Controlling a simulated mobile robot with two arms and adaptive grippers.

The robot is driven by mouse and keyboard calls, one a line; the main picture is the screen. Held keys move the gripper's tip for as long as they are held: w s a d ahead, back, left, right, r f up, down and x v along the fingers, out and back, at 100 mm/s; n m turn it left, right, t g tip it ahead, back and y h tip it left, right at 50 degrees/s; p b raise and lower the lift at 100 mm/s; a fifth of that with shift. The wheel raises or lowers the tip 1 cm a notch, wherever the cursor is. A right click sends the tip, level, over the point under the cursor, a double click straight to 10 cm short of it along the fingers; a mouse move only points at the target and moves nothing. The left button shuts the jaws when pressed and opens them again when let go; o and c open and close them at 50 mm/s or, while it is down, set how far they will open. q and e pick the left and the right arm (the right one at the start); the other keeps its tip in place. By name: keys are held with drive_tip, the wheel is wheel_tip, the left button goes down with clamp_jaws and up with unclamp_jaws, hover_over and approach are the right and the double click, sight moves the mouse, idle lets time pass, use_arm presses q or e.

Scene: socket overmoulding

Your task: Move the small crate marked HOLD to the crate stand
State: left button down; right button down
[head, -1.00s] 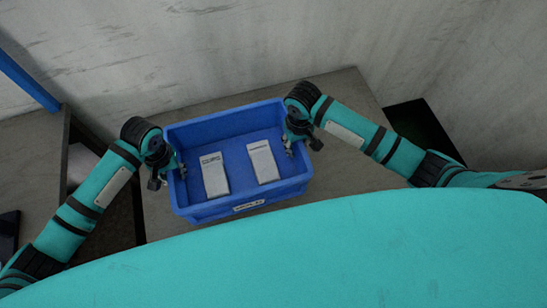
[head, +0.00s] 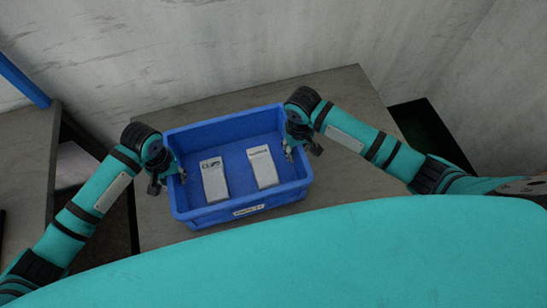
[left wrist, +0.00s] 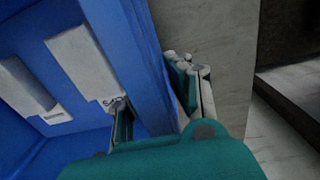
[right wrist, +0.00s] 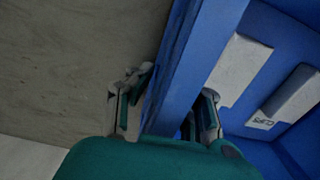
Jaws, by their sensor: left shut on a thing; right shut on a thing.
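A blue crate (head: 222,212) with a small white label on its near wall is in the middle of the head view; the label is too blurred to read. My left gripper (head: 170,174) is shut on its left wall, and my right gripper (head: 296,148) is shut on its right wall. In the left wrist view the fingers (left wrist: 155,98) straddle the crate's wall (left wrist: 135,50). In the right wrist view the fingers (right wrist: 172,105) straddle the opposite wall (right wrist: 195,60). I cannot tell whether the crate rests on the grey surface or hangs just above it.
Two white boxes, a left one (head: 214,181) and a right one (head: 263,168), lie in the crate. A grey tabletop (head: 345,100) lies under it, with bare room behind and to the right. Another grey table (head: 25,150) stands at the left, across a gap. A pale wall is behind.

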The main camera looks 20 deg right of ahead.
use_arm(q)
drive_tip(key=c, duration=1.6)
unclamp_jaws()
drive_tip(key=shift+a+f, duration=0.1)
use_arm(e)
drive_tip(key=c, duration=1.6)
unclamp_jaws()
drive_tip(key=shift+d+f, duration=0.1)
use_arm(q)
drive_tip(key=o, duration=0.3)
use_arm(e)
drive_tip(key=o, duration=0.3)
use_arm(q)
drive_tip(key=shift+o, duration=0.2)
use_arm(e)
drive_tip(key=shift+o, duration=0.2)
use_arm(q)
wheel_tip(320, 180, up, 12)
drive_tip(key=shift+f, duration=0.1)
use_arm(e)
drive_tip(key=shift+r, duration=0.3)
wheel_tip(320, 180, up, 12)
drive_tip(key=shift+f, duration=0.25)
use_arm(q)
drive_tip(key=shift+s, duration=0.1)
use_arm(e)
drive_tip(key=shift+s+f, duration=0.1)
